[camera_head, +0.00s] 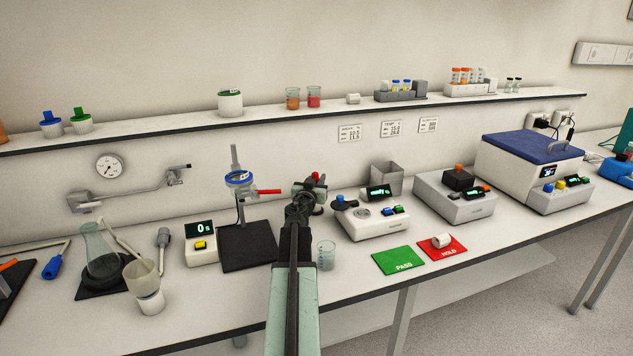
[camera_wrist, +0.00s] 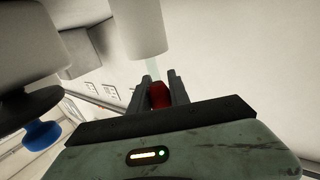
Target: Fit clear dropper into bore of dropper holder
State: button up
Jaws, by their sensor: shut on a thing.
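My gripper (camera_head: 312,186) is over the bench, between the ring stand and the white instrument. In the wrist view my gripper (camera_wrist: 159,90) is shut on the red bulb of the clear dropper (camera_wrist: 158,95). The red bulb also shows small in the head view (camera_head: 316,176). A faint clear stem runs from the bulb toward a pale cylinder (camera_wrist: 138,28). I cannot tell whether the stem enters or touches this cylinder, or whether it is the dropper holder. No bore shows clearly, and my arm hides part of the bench.
A ring stand (camera_head: 240,205) with a red-handled clamp stands close left of my gripper. A clear beaker (camera_head: 326,254) stands close right of my arm. The white instrument (camera_head: 372,222) and PASS mat (camera_head: 399,260) are to the right.

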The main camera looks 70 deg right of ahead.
jog(key=shift+f, duration=0.2)
jog(key=o, duration=0.9)
jog(key=shift+a, duration=0.1)
jog(key=a, duration=0.7)
jog(key=shift+s+a, duration=0.3)
jog(key=shift+s, duration=0.1)
